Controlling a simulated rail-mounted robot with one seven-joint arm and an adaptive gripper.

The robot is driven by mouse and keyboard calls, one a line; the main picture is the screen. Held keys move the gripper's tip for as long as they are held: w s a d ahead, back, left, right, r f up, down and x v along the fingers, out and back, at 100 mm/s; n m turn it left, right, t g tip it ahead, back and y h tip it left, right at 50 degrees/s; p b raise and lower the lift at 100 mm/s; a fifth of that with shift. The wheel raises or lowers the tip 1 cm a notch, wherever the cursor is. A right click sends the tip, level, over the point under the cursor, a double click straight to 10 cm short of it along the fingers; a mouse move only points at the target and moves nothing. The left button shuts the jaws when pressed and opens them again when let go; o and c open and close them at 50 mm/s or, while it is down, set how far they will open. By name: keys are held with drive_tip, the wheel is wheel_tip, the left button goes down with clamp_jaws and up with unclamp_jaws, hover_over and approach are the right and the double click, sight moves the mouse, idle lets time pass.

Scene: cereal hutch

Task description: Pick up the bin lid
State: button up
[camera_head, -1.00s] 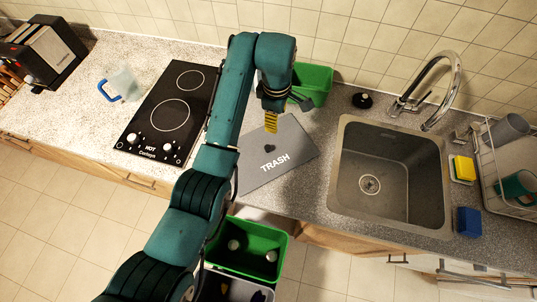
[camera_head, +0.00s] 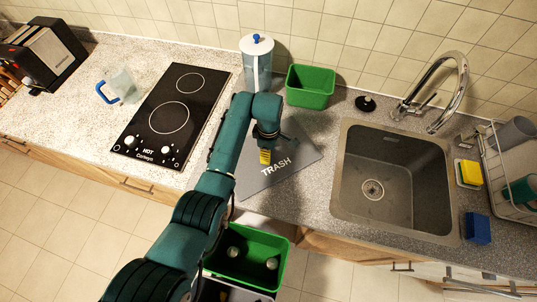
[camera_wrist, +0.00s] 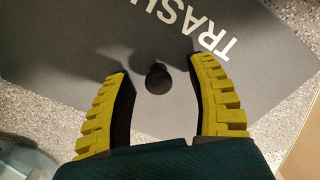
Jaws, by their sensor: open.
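The bin lid (camera_head: 291,172) is a flat grey panel marked TRASH, lying on the counter between the hob and the sink. In the wrist view the lid (camera_wrist: 225,75) fills most of the picture, with a small round black knob (camera_wrist: 158,78) on it. My gripper (camera_head: 265,158) is over the lid in the head view. In the wrist view my gripper (camera_wrist: 158,72) is open, its yellow-padded fingers on either side of the knob and apart from it. The arm hides the knob in the head view.
A green bin (camera_head: 262,254) stands on the floor below the counter edge. The sink (camera_head: 390,180) is to the right, the black hob (camera_head: 172,112) to the left.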

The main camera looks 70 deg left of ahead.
drive_tip(key=shift+f, duration=0.15)
clamp_jaws()
